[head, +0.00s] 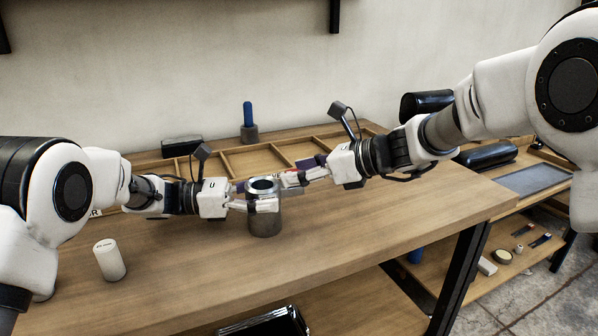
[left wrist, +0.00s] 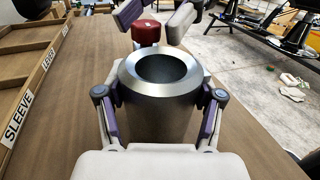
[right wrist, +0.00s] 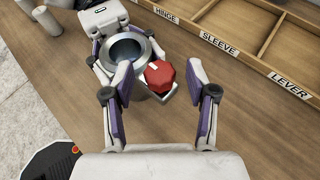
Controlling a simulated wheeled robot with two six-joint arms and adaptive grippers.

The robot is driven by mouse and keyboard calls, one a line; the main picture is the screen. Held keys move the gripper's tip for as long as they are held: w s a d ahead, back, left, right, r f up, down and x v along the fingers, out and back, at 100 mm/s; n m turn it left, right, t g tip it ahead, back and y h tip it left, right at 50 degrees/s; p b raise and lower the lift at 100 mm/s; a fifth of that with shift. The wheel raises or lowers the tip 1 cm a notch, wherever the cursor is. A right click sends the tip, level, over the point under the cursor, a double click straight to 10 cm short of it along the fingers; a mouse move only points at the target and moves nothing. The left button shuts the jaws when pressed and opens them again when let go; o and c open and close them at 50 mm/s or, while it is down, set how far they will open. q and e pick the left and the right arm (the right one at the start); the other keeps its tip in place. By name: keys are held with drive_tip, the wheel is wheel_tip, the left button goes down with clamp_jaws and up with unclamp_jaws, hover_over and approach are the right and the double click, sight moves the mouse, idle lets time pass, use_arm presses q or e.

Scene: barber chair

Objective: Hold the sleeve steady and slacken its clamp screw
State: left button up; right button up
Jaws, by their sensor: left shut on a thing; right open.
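The sleeve (head: 264,222) is a grey metal cylinder with a round bore, upright on the wooden table. It also shows in the left wrist view (left wrist: 160,115) and the right wrist view (right wrist: 126,48). My left gripper (head: 258,204) is shut on the sleeve, one finger on each side. The clamp screw has a red faceted knob (right wrist: 160,75) on the side of the sleeve; the knob also shows behind the sleeve in the left wrist view (left wrist: 146,32). My right gripper (right wrist: 164,92) is open, its fingers to either side of the knob, apart from it as far as I can see.
A wooden tray (head: 255,160) with labelled compartments, including one marked sleeve, lies behind the grippers. A white cylinder (head: 109,260) stands at the front left. A blue-handled tool (head: 249,120) stands at the back. The table front right is clear.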

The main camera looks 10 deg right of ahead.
drive_tip(key=shift+a+f, duration=0.1)
drive_tip(key=shift+a, duration=0.05)
clamp_jaws()
